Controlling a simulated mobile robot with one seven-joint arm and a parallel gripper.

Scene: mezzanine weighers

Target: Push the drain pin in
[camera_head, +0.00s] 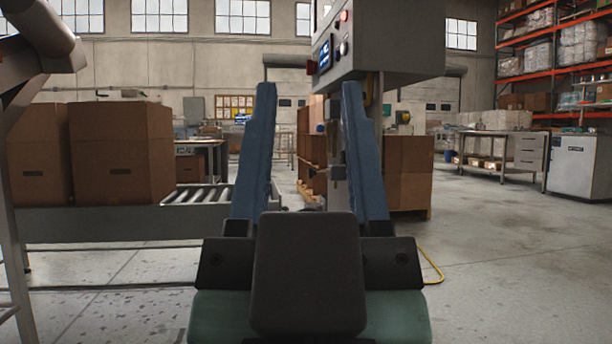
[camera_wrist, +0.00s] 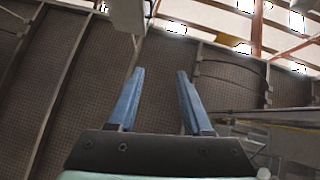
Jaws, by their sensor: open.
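My gripper (camera_head: 309,92) is open, its two blue fingers standing upright and apart with nothing between them. It also shows open and empty in the wrist view (camera_wrist: 160,73). Beyond it, a small grey fitting (camera_head: 337,172) shows between the fingers in the head view, beside a post under a grey control cabinet (camera_head: 395,45). I cannot make out a drain pin on this fitting; it is small and partly hidden by the right finger. No drain pin can be told in the wrist view.
The cabinet hangs close above the right finger. Brown cartons (camera_head: 120,150) stand on a roller conveyor (camera_head: 110,222) at left. More cartons (camera_head: 409,170) stand behind the post. A yellow hose (camera_head: 433,265) lies on the floor at right, where open floor (camera_head: 520,250) is clear.

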